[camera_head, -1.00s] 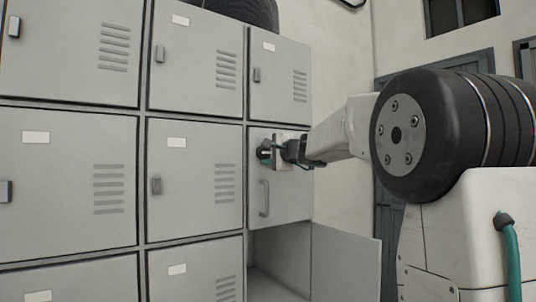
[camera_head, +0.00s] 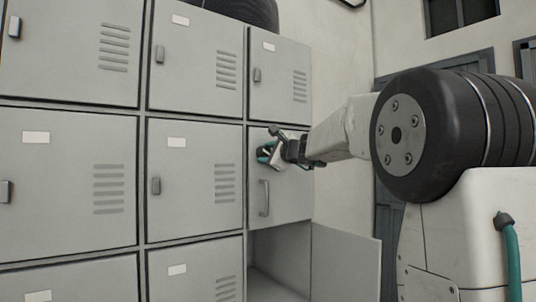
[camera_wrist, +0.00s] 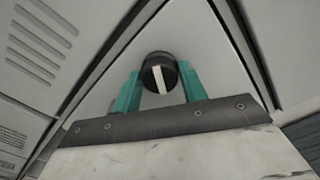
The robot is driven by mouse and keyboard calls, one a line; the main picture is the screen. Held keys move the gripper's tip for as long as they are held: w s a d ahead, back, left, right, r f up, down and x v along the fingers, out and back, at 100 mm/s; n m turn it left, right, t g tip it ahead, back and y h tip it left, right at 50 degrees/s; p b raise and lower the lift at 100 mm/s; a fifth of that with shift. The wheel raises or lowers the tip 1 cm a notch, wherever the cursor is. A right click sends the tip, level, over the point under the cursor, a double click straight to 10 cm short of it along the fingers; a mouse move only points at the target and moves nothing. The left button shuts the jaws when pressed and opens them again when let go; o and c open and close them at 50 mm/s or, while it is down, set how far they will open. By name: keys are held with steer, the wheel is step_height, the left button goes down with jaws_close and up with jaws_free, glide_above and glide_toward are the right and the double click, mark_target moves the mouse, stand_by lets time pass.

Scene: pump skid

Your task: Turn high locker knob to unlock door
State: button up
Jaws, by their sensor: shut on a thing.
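The locker door (camera_head: 285,205) with the knob is in the right column, middle row, in the head view, and it looks closed. In the wrist view the round black knob (camera_wrist: 159,73) with a white stripe stands between the teal fingertips. The stripe is near upright in that picture, tilted a little. My gripper (camera_head: 266,153) is at the upper part of this door and shut on the knob; its fingertips (camera_wrist: 158,85) press on both sides of it.
Below, a compartment (camera_head: 275,255) stands open, its door (camera_head: 345,265) swung out to the right. Closed lockers (camera_head: 195,180) fill the left. A dark round object (camera_head: 240,10) lies on top. A wall (camera_head: 340,60) is close on the right.

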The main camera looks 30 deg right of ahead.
steer(key=m, duration=1.1)
steer(key=shift+m, duration=0.4)
stand_by(0.3)
steer(key=o, duration=1)
steer(key=s, duration=0.7)
steer(key=shift+s+d, duration=0.15)
steer(key=shift+s, duration=0.25)
